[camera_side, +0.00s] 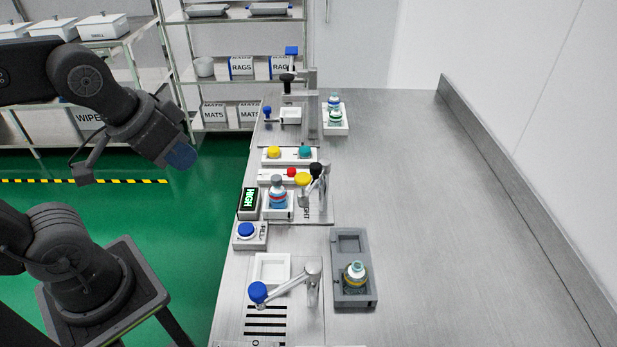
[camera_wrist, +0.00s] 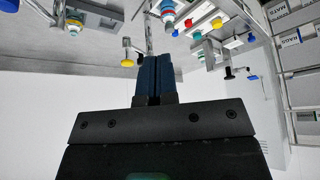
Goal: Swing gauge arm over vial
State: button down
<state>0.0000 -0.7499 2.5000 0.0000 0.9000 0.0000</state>
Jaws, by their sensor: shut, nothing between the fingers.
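A vial (camera_side: 277,195) with a grey cap and a blue and red label stands upright in a white holder. The gauge arm, beside it to the right, has a yellow knob (camera_side: 303,179) and a black knob (camera_side: 316,169); it appears beside the vial, not over it. In the wrist view the yellow knob (camera_wrist: 127,63) lies left of my fingers and the vial (camera_wrist: 168,14) shows near the top edge. My gripper (camera_side: 181,157) is shut and empty, in the air left of the bench; its blue fingers (camera_wrist: 153,78) also show in the wrist view.
A display reading HIGH (camera_side: 249,203) and a blue button (camera_side: 246,230) sit left of the vial. A blue-knobbed lever (camera_side: 258,292) stands in front. A grey tray (camera_side: 341,295) holds another vial. The bench's right side is clear.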

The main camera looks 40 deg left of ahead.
jog(key=c, duration=1.8)
grip_release()
jog(key=shift+o, duration=0.7)
jog(key=shift+w+r, duration=0.15)
jog(key=shift+r, duration=0.05)
jog(key=o, duration=0.7)
jog(key=w+d+r+m+g, duration=0.1)
jog(key=w, duration=0.2)
jog(key=w+d+r+g, duration=0.1)
jog(key=w+r, duration=0.1)
jog(key=w, duration=0.2)
jog(key=w+d+r+m+g, duration=0.1)
jog(key=w+r, duration=0.1)
jog(key=w, duration=0.1)
jog(key=shift+w+r+m, duration=0.25)
jog(key=shift+m, duration=0.05)
jog(key=m+g, duration=0.2)
jog(key=g, duration=0.1)
send_over(316, 165)
jog(key=f, duration=0.1)
notch_tip(316, 165, down, 14)
jog(key=shift+r, duration=0.15)
grip_shut()
